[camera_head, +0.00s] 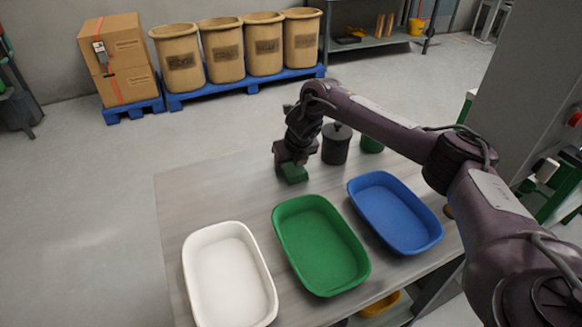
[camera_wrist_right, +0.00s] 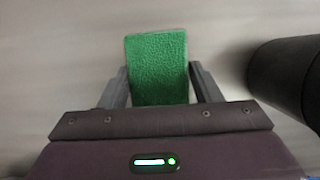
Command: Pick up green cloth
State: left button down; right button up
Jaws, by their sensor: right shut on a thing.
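The green cloth (camera_head: 293,173) is a small folded block with a rough surface, at the back of the table. In the right wrist view the cloth (camera_wrist_right: 157,68) sits between the two fingers. My right gripper (camera_head: 290,163) is over the cloth in the head view, and its jaws (camera_wrist_right: 160,88) are shut on it. I cannot tell whether the cloth touches the table. My left gripper is not in view.
White (camera_head: 228,275), green (camera_head: 320,245) and blue (camera_head: 394,212) trays stand empty along the table (camera_head: 190,190). A dark canister (camera_head: 336,145) stands close right of the gripper, with a green container (camera_head: 372,144) beyond. The table's left part is clear.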

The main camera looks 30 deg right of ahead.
jog(key=shift+c, duration=0.2)
jog(key=shift+r, duration=0.2)
notch_tip(320, 180, up, 9)
jog(key=shift+w+b, duration=0.1)
jog(key=shift+b, duration=0.25)
notch_tip(320, 180, up, 9)
jog(key=p, duration=0.4)
send_over(291, 163)
jog(key=shift+r+p, duration=0.45)
jog(key=shift+r, duration=0.6)
jog(key=shift+w, duration=0.1)
jog(key=o, duration=0.4)
jog(key=shift+c, duration=1.4)
